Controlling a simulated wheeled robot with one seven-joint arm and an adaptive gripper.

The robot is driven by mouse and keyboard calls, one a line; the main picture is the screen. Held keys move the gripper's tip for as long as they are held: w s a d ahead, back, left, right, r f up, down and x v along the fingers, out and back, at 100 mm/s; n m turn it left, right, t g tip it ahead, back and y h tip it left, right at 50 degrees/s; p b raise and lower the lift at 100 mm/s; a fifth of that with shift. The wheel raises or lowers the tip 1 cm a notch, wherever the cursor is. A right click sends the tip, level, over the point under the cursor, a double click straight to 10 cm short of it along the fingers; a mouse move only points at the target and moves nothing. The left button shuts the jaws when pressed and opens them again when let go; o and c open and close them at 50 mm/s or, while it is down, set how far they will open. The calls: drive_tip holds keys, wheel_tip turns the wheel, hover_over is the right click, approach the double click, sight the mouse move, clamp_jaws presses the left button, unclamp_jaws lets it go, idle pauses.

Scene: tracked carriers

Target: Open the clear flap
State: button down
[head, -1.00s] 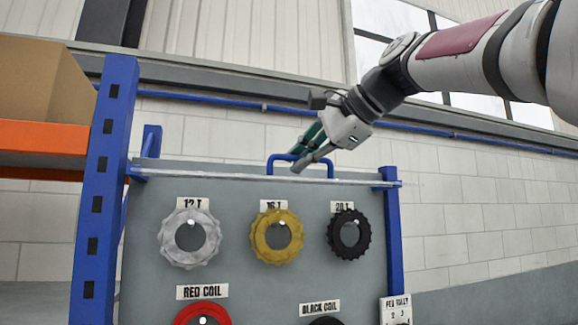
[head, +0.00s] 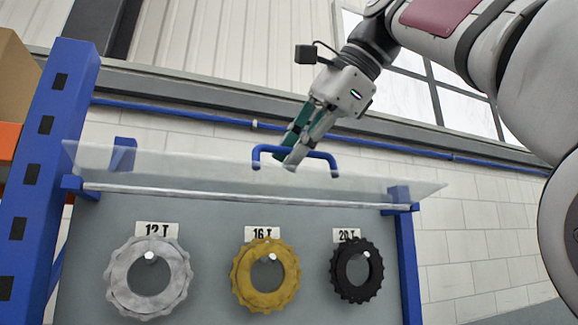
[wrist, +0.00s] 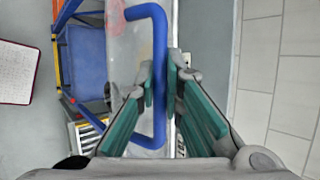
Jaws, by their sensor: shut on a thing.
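The clear flap (head: 385,186) is a see-through panel along the top of the grey board, tilted up from its front rail. A blue handle (head: 325,156) is fixed to it. My gripper (head: 288,163) is shut on the handle's bar from above. In the wrist view the teal-padded fingers (wrist: 165,85) close around the middle of the blue handle (wrist: 158,28), and the clear flap (wrist: 125,50) shows beside it. The finger tips hide part of the bar.
The grey board carries a white gear (head: 125,262), a yellow gear (head: 245,285) and a black gear (head: 340,265) on pegs under labels. Blue posts (head: 45,170) stand at both sides. A block wall with a blue pipe (head: 440,153) lies behind.

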idle(0.3)
drive_tip(key=c, duration=2)
unclamp_jaws()
drive_tip(key=shift+o, duration=0.2)
drive_tip(key=shift+d+r, duration=0.1)
drive_tip(key=shift+r, duration=0.1)
drive_tip(key=shift+s+d+r, duration=0.2)
drive_tip(key=shift+r, duration=0.05)
drive_tip(key=s+d, duration=0.8)
drive_tip(key=d, duration=0.1)
